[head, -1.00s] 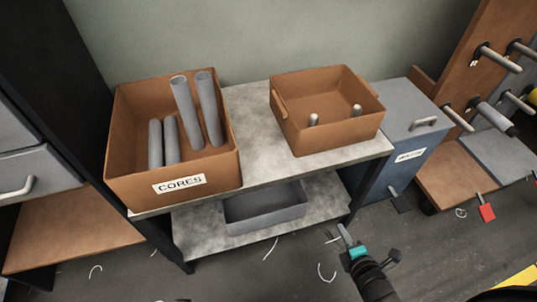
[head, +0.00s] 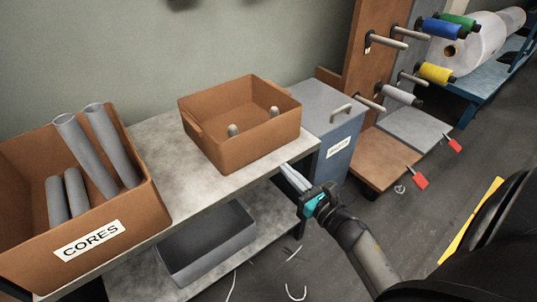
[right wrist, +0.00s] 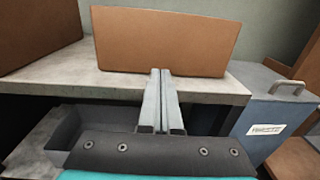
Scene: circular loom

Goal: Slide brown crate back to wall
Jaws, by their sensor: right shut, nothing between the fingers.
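The brown crate (head: 262,147), an open box with two short grey pegs inside and side handles, sits on the grey tabletop (head: 165,150), with bare surface in front of it. Its front face (right wrist: 165,42) spans the upper middle of the right wrist view. My right gripper (head: 285,170) is shut and empty, its fingers pointing at the crate's front from the table's front edge. In the right wrist view the fingertips (right wrist: 160,72) overlap the crate's lower front edge; I cannot tell whether they touch. The green-grey wall (head: 170,50) is behind. My left gripper is not in view.
A larger brown box labelled CORES (head: 120,220), holding several grey tubes, stands left on the table. A grey tray (head: 210,243) lies on the lower shelf. A blue-grey bin (head: 335,135) with a handle stands right of the table, near a peg rack (head: 372,60).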

